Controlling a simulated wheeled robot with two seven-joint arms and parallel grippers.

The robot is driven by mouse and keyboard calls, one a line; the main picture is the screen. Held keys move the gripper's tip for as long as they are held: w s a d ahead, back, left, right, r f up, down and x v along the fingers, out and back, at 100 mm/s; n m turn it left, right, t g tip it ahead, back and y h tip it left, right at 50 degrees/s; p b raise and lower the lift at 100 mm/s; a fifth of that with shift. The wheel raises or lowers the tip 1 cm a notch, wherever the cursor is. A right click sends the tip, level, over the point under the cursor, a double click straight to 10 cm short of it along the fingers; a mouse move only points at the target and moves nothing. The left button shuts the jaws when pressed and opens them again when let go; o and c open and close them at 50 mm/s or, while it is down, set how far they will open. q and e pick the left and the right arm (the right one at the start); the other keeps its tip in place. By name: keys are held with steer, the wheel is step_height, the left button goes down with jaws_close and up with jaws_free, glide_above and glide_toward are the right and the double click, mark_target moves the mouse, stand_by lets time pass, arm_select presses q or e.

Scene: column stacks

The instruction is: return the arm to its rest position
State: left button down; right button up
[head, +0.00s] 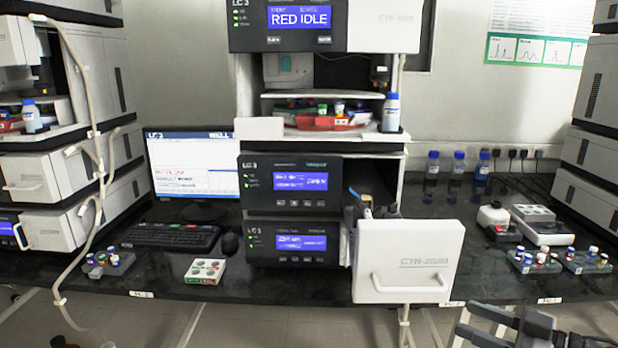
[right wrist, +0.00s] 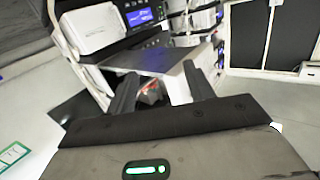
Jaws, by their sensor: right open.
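My right gripper (head: 478,325) shows at the bottom right of the head view, in front of the bench's front edge and below the open white door. In the right wrist view the gripper (right wrist: 160,78) has its two dark fingers apart with nothing held between them. Part of the instrument stack shows beyond the fingers there. My left gripper is not in the head view.
The white door (head: 404,262) of the centre stack stands open and juts past the bench (head: 335,285) edge. Vial racks (head: 540,262) and a small balance (head: 540,228) stand at the right. A keyboard (head: 172,237) and a white tray (head: 205,271) lie left of centre.

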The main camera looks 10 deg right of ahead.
steer(key=s+a+f+g, duration=0.1)
steer(key=s+a+f, duration=0.2)
steer(key=a+f, duration=0.55)
steer(key=s+a+f+g, duration=0.1)
steer(key=s+a+f, duration=0.3)
steer(key=a, duration=0.8)
steer(key=s+f+m+g+h, duration=0.1)
steer(key=s+f+m+h, duration=0.3)
steer(key=f+h, duration=0.3)
steer(key=shift+s+a+f, duration=0.4)
steer(key=shift+s+f, duration=0.05)
steer(key=shift+s, duration=0.15)
